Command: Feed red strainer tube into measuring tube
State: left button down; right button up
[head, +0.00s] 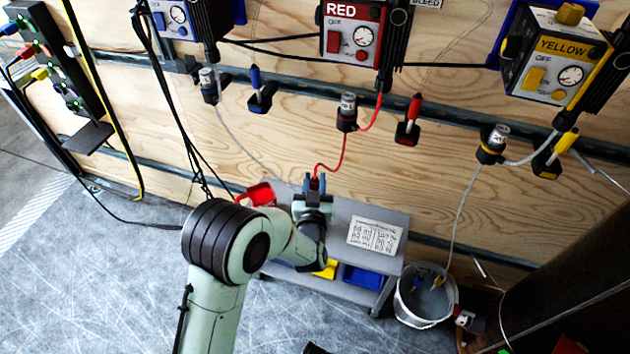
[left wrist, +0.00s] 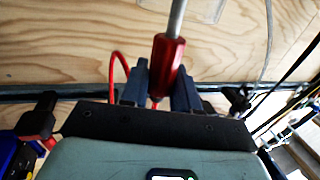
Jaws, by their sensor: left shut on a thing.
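My left gripper (head: 314,183) is shut on the red strainer (left wrist: 168,62), a red hexagonal piece with a grey metal rod pointing up in the left wrist view. In the head view it is over the grey cart, and the strainer is mostly hidden there. The red tube (head: 343,155) runs from the red pump unit (head: 352,35) down to the gripper; its loop also shows in the left wrist view (left wrist: 115,68). A clear, see-through piece (left wrist: 203,8) is at the top of the left wrist view, behind the rod; I cannot tell whether it is the measuring tube. My right gripper is not in view.
The grey cart (head: 395,217) bears a printed sheet (head: 374,235) and a red container (head: 262,194). Yellow (head: 326,269) and blue (head: 362,276) bins sit below. A white bucket (head: 424,312) stands to the right. The yellow pump unit (head: 557,55) hangs on the plywood wall.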

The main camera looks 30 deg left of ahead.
pick_arm(q)
jog(key=shift+f, duration=0.3)
jog(key=c, duration=0.8)
grip_release()
jog(key=shift+o, duration=0.2)
jog(key=p+v, duration=0.2)
jog(key=v, duration=1.1)
jog(key=shift+s+p, duration=0.15)
jog(key=shift+p, duration=0.2)
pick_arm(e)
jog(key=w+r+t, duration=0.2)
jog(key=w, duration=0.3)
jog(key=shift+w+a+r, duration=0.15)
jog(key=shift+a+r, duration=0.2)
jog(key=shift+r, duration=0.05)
pick_arm(q)
jog(key=shift+d+f, duration=0.1)
jog(key=shift+d, duration=0.05)
